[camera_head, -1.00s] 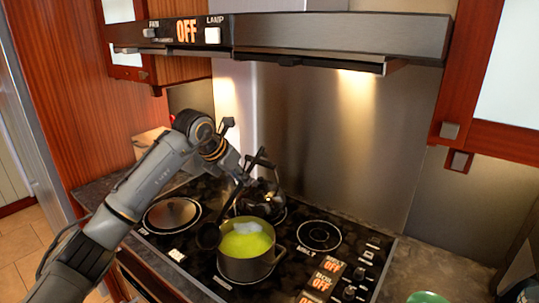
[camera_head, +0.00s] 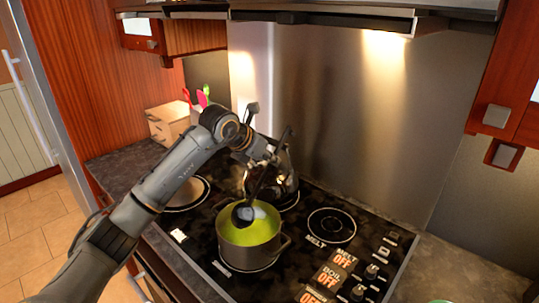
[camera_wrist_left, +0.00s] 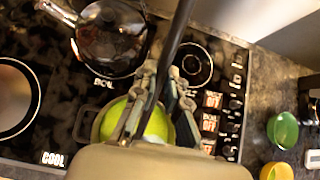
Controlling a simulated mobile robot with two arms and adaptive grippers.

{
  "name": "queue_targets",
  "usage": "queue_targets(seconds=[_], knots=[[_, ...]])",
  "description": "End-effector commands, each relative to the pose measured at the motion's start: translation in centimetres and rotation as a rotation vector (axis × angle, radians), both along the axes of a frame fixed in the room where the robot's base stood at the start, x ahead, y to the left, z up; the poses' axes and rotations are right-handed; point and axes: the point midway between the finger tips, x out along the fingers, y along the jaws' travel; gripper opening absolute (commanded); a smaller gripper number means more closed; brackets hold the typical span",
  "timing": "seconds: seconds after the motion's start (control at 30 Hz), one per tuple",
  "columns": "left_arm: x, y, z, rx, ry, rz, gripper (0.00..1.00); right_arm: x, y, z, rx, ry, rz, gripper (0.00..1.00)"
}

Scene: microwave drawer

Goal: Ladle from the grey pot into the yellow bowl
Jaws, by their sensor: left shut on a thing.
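The grey pot (camera_head: 249,256) stands on the front of the cooktop, holding bright yellow-green liquid (camera_head: 258,232); the wrist view also shows the pot (camera_wrist_left: 87,126), partly covered by my gripper. My left gripper (camera_head: 264,160) is above and behind the pot, shut on the dark ladle's handle (camera_wrist_left: 172,45). The ladle's round bowl (camera_head: 243,214) is over the pot's mouth, at its left back part; I cannot tell whether it touches the liquid. The yellow bowl (camera_wrist_left: 277,171) shows at the lower right of the wrist view, cut by the frame edge. My right gripper is not in view.
A dark kettle (camera_head: 284,180) stands behind the pot. A lid or plate (camera_head: 186,193) lies on the left burner. A green bowl (camera_wrist_left: 283,130) sits on the counter beside the yellow bowl. The range hood (camera_head: 330,22) hangs above. The right burner (camera_head: 331,225) is empty.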

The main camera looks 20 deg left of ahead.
Motion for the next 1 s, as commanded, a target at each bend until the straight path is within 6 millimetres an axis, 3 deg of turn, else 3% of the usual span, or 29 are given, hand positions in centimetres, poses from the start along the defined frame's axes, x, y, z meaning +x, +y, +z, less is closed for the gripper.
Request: queue_targets(seconds=[0.1, 0.23, 0.63, 1.0], knots=[[0.1, 0.0, -1.4, 0.000, -0.001, 0.001, 0.00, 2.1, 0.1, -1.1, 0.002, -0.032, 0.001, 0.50], [0.2, 0.0, -2.6, 0.000, -0.001, 0.001, 0.00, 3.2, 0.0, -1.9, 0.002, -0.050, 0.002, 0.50], [0.4, -0.1, -6.2, 0.000, -0.001, 0.000, 0.00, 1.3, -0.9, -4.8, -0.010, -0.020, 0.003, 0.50], [0.6, -0.2, -9.2, 0.000, -0.001, 0.000, 0.00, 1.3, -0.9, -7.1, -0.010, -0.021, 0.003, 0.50]])
